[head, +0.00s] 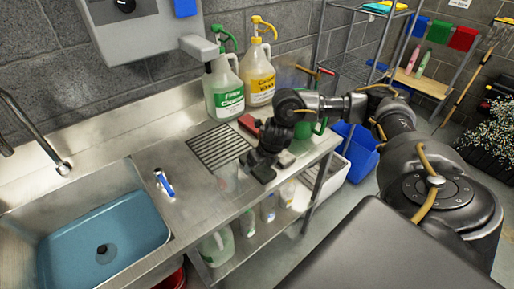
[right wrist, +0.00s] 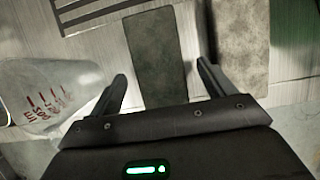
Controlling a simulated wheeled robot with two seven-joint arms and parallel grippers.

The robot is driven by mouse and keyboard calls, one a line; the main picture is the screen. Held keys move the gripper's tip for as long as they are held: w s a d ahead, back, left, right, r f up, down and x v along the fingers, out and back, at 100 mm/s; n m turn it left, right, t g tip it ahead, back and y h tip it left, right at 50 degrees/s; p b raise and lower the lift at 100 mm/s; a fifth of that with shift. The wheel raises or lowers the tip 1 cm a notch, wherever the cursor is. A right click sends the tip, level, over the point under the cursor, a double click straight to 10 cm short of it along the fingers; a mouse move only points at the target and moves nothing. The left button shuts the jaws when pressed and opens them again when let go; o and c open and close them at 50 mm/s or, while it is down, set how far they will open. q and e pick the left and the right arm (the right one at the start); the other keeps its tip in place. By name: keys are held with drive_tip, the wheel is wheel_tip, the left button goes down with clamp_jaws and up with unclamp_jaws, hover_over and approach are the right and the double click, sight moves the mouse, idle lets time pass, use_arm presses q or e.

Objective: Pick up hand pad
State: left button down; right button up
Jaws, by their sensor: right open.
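In the right wrist view, a flat grey-green rectangular pad (right wrist: 156,45) lies on the metal counter, between the fingers in the picture. A second similar pad (right wrist: 246,42) lies to its right, outside the fingers. My right gripper (right wrist: 162,74) is open with nothing visibly held, and I cannot tell its height above the pad. In the head view, my right gripper (head: 260,167) reaches down over the counter near its front edge and hides much of what is below. A red item (head: 250,125) lies behind it. My left gripper is not in view.
Two large jugs, green-labelled (head: 226,98) and yellow (head: 258,80), stand behind. A sink with a blue basin (head: 105,235) is at left.

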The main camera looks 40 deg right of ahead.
drive_tip(key=shift+w+f, duration=0.25)
drive_tip(key=shift+f, duration=0.4)
drive_tip(key=c, duration=1.1)
drive_tip(key=shift+r, duration=0.15)
drive_tip(key=shift+r, duration=0.25)
wheel_tip(320, 180, up, 2)
drive_tip(key=shift+w+r+b, duration=0.1)
drive_tip(key=shift+r+b, duration=0.15)
drive_tip(key=shift+b, duration=0.25)
drive_tip(key=shift+s+a+r+p, duration=0.4)
drive_tip(key=shift+s+r+p, duration=1.4)
drive_tip(key=shift+s, duration=0.55)
drive_tip(key=shift+s+a+r+p, duration=0.35)
drive_tip(key=shift+s+r+p, duration=1.15)
drive_tip(key=shift+s+p, duration=0.7)
drive_tip(key=shift+s+a+r+p, duration=0.4)
drive_tip(key=shift+s+r+p, duration=1.3)
drive_tip(key=shift+s, duration=0.8)
